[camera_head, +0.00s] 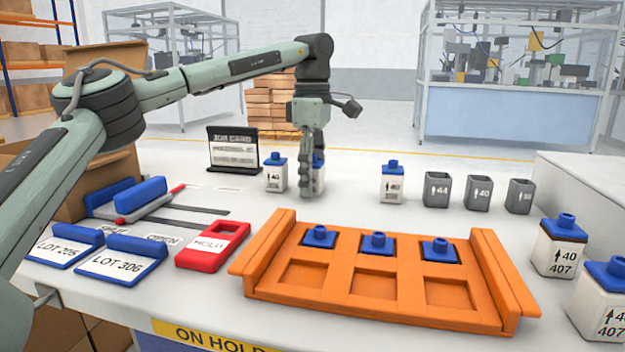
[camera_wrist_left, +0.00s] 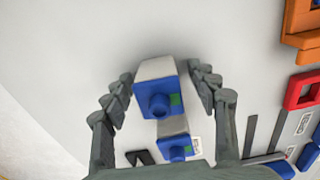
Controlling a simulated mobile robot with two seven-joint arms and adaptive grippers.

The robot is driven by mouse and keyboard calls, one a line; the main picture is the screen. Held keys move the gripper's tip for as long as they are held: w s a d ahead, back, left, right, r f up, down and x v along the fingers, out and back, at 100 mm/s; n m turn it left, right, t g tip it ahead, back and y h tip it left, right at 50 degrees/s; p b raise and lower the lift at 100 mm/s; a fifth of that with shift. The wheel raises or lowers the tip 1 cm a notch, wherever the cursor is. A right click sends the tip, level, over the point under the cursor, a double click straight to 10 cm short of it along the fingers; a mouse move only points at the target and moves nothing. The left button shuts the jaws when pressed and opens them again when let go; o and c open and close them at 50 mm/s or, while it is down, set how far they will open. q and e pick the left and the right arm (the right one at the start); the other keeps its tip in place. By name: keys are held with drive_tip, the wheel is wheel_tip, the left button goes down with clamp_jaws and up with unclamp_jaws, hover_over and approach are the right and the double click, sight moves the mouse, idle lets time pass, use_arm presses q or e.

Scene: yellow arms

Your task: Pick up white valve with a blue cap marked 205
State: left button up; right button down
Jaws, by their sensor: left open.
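My left gripper (camera_head: 312,182) is lowered at a white valve with a blue cap (camera_head: 320,163) on the table and hides most of it, including its marking. In the left wrist view this valve (camera_wrist_left: 158,100) stands between the two spread fingers (camera_wrist_left: 160,78), with gaps beside it. A second white valve with a blue cap (camera_head: 276,174) stands just left; its label seems to read 40 over 306. A third (camera_head: 392,185) stands to the right, its lower number too small to read. Two nearer valves (camera_head: 560,247) (camera_head: 602,300) at the right read 407. My right gripper is not in view.
An orange rack (camera_head: 400,313) with blue-capped pieces in its back row lies in front. Several grey cups (camera_head: 437,190) stand back right. A red HOLD frame (camera_head: 212,246), blue LOT 205 (camera_head: 57,247) and LOT 306 (camera_head: 122,260) trays lie left. A black job card (camera_head: 234,150) stands behind.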

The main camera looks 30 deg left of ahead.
use_arm(q)
drive_tip(key=c, duration=1.2)
drive_tip(key=shift+c, duration=0.5)
drive_tip(key=shift+r, duration=0.2)
